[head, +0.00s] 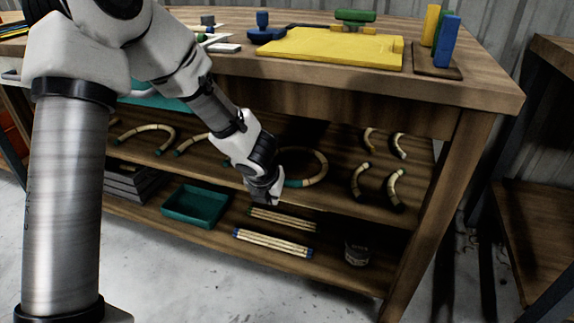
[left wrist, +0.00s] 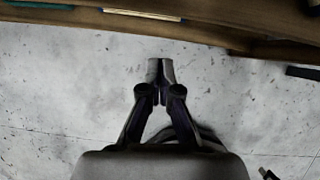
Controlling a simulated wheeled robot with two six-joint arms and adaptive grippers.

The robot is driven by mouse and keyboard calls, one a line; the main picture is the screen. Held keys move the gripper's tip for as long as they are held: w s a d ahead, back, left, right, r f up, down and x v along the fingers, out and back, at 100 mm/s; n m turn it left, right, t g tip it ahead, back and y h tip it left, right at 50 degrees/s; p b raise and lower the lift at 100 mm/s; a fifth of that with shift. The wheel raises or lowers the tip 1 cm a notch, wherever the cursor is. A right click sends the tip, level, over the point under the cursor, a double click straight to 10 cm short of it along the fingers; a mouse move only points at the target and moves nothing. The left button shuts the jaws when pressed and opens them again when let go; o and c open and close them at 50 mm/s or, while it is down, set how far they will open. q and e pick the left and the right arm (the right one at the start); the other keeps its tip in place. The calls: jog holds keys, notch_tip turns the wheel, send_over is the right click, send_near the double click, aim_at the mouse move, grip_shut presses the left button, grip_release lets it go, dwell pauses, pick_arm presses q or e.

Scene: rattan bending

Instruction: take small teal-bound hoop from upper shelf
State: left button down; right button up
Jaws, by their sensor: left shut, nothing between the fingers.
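A rattan hoop (head: 322,166) with a teal binding at its lower left lies on the upper shelf (head: 330,200) under the bench top. Its left side is partly hidden behind my left gripper (head: 266,194). My left gripper is shut and empty, pointing down in front of the shelf edge, just left of the hoop. I cannot tell from the picture whether it touches the hoop. In the left wrist view the shut fingertips (left wrist: 161,70) show over the bare floor, with no hoop between them. My right gripper is not in view.
Curved rattan pieces (head: 146,128) lie left and right on the upper shelf. The lower shelf holds a teal tray (head: 195,205), stick bundles (head: 272,243) and a dark can (head: 356,252). The bench top carries a yellow board (head: 335,48). A bench leg (head: 437,200) stands at right.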

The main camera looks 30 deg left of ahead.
pick_arm(q)
jog(key=w+a+p, duration=0.1)
jog(key=w, duration=0.2)
jog(key=w+a+p, duration=0.1)
jog(key=w+p, duration=0.1)
jog(key=w, duration=0.1)
jog(key=w+a+p, duration=0.1)
jog(key=w+p, duration=0.1)
jog(key=w, duration=0.1)
jog(key=shift+w+a+r, duration=0.2)
jog(key=shift+w+r, duration=0.15)
jog(key=shift+w+a+f, duration=0.15)
jog(key=shift+w+f, duration=0.2)
jog(key=shift+w, duration=0.2)
jog(key=shift+s+f+b, duration=0.15)
jog(key=shift+f+b, duration=0.55)
jog(key=shift+b, duration=0.2)
jog(key=shift+s, duration=0.15)
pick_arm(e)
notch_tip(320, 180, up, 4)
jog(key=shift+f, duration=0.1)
